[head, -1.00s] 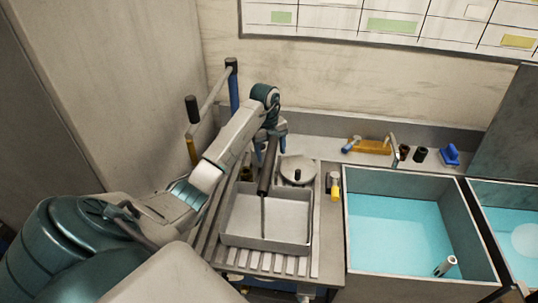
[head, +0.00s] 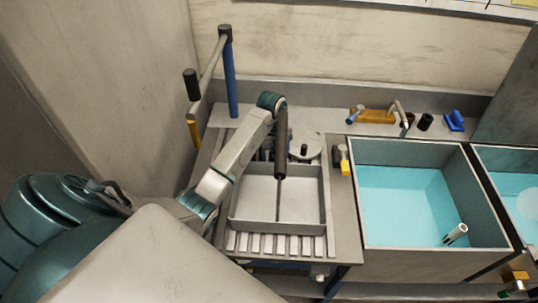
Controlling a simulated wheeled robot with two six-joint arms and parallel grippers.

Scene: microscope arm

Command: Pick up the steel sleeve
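A short pale metal cylinder with a dark open end, which looks like the steel sleeve (head: 455,234), leans in the near right corner of the blue-filled basin (head: 360,215). My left arm reaches in from the left, and its gripper (head: 266,153) is over the back of the grey tray (head: 235,212), well left of the sleeve. The arm's last links largely hide the fingers. A dark-handled thin rod (head: 281,135) stands beside the gripper and reaches down into the tray; I cannot tell whether the gripper holds it. My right gripper is not in view.
A round-lidded pot (head: 306,146) stands behind the tray. A yellow-and-black item (head: 342,160) lies between tray and basin. A yellow block (head: 373,116), a dark cup (head: 425,122) and a blue piece (head: 454,121) are on the back ledge. A blue post (head: 229,75) rises at back left.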

